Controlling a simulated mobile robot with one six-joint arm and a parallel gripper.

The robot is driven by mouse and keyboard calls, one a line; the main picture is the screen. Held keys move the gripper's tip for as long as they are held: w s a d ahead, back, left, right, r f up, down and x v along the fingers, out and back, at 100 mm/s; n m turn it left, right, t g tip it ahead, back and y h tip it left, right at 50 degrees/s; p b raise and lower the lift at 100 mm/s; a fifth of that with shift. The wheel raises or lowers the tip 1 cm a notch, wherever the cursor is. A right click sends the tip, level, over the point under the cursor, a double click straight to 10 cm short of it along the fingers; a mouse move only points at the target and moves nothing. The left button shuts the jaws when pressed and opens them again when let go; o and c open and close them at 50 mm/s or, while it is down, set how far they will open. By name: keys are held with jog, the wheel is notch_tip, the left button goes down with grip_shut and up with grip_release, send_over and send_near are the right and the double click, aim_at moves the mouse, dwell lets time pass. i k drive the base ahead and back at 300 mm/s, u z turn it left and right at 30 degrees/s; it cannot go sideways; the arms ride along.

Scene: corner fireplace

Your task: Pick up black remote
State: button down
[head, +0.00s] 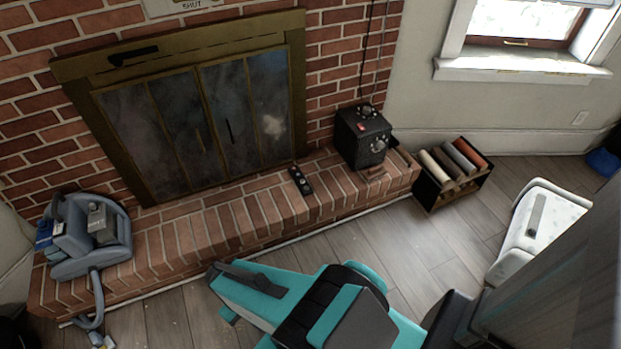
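The black remote (301,180) lies on the brick hearth, in front of the fireplace doors and left of a black box. It is in plain view, with small light buttons on its face. My teal and black gripper (222,292) is low in the head view, over the wooden floor in front of the hearth. It is nearer to the camera than the remote and apart from it. I see nothing held in it, but the angle hides whether its fingers are apart.
The black box (362,138) with knobs stands right of the remote. A blue-grey vacuum-like appliance (88,235) sits at the hearth's left end. A rack of rolls (455,172) and a white container (537,228) stand at right. The brick hearth (215,225) around the remote is clear.

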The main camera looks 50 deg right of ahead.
aim_at(301, 186)
jog(key=u, duration=1.4)
jog(key=k, duration=0.1)
jog(key=z, duration=2.95)
jog(key=k, duration=0.95)
jog(key=u, duration=0.1)
jog(key=i, duration=0.65)
jog(key=u, duration=0.05)
